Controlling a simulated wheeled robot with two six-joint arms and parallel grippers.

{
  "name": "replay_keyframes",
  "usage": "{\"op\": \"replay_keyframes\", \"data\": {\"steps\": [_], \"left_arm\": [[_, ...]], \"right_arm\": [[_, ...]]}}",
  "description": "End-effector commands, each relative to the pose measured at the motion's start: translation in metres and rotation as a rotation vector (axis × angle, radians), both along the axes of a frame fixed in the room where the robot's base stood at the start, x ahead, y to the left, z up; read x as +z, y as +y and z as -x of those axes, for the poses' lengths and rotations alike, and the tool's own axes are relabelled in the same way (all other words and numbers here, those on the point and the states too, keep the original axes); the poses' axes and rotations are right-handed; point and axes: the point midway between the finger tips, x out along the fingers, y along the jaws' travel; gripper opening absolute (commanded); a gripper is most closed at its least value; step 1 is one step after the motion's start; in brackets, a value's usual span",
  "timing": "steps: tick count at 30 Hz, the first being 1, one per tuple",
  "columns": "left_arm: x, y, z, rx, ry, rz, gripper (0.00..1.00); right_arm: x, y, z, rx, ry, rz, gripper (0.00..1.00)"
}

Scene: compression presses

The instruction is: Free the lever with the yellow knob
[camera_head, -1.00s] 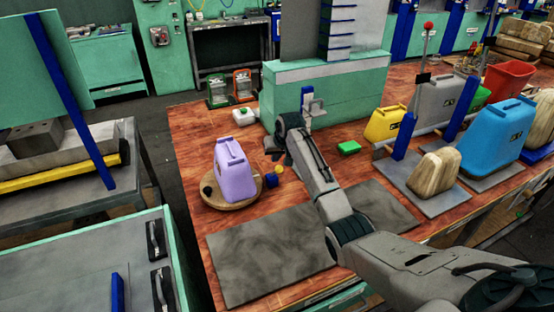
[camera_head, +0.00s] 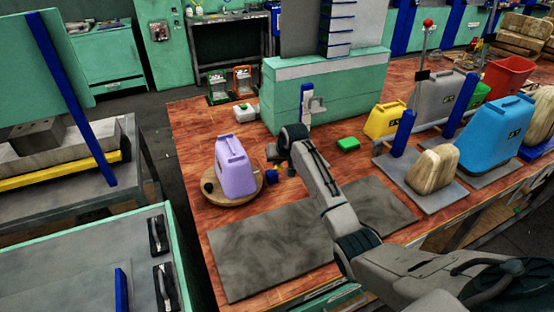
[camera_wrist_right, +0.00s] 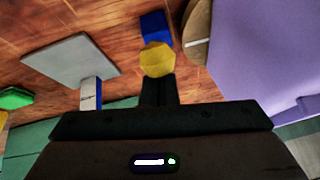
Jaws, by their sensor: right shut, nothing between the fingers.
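The yellow knob (camera_wrist_right: 157,60) shows in the right wrist view, just beyond my fingertips, with a blue block (camera_wrist_right: 155,27) behind it. In the head view the right gripper (camera_head: 277,155) is beside a purple jug (camera_head: 235,170). The jug stands on a round wooden board (camera_head: 213,197), left of the knob. My left gripper is out of view.
A green press base (camera_head: 330,105) stands behind my gripper. A small green block (camera_head: 348,144) lies to the right. A dark grey mat (camera_head: 265,250) covers the front of the bench. Several jugs, such as a blue one (camera_head: 490,140), crowd the right side.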

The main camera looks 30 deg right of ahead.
Motion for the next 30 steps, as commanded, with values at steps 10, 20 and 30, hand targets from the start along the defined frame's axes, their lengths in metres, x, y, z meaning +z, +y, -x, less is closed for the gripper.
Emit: {"op": "replay_keyframes", "data": {"steps": [10,20,30], "left_arm": [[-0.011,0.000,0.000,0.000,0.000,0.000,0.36],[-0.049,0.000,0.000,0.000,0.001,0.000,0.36],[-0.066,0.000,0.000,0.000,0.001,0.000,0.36]], "right_arm": [[-0.021,0.001,0.024,0.002,-0.267,0.018,0.00],[-0.045,0.002,0.040,0.002,-0.563,0.038,0.00],[-0.056,0.003,0.046,0.001,-0.722,0.047,0.00]]}}
